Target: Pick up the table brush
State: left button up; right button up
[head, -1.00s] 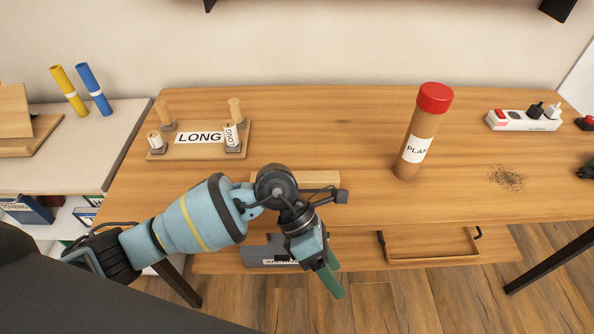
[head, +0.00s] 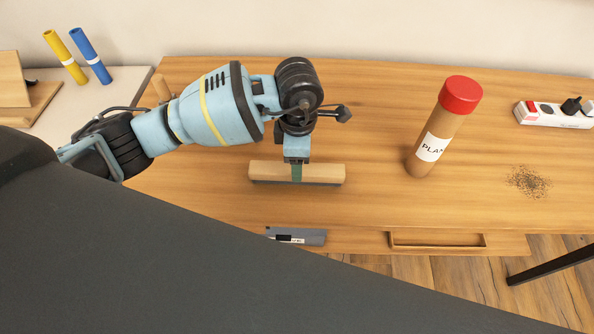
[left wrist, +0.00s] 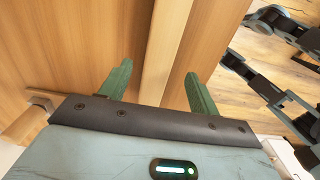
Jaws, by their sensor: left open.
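The table brush (head: 325,173) is a light wooden bar with a dark strip along its lower edge. It lies left to right near the front of the wooden desk (head: 370,205). My left gripper (head: 297,173) is over its middle, pointing down, with a green finger in front of the bar. In the left wrist view the brush (left wrist: 164,48) runs between the two green fingers of the open gripper (left wrist: 158,88), with a gap on each side. My right gripper is not seen in the head view.
A tall brown tube with a red cap (head: 441,125) stands right of the brush. Dark crumbs (head: 528,181) lie farther right, below a white power strip (head: 555,115). A grey labelled object (head: 297,236) and a wooden tray (head: 437,240) sit below the desk's front edge.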

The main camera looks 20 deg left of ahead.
pick_arm(q)
jog(key=shift+a+f, duration=0.15)
jog(key=shift+f, duration=2.4)
jog(key=c, duration=1.2)
jog(key=shift+o, duration=0.2)
jog(key=shift+w+r, duration=0.1)
jog(key=shift+r, duration=0.05)
jog(key=shift+r, duration=0.5)
notch_tip(320, 180, up, 2)
jog(key=shift+r, duration=0.15)
jog(key=s+d+r, duration=0.1)
jog(key=s+d, duration=0.2)
jog(key=s, duration=1.3)
jog(key=shift+r, duration=0.25)
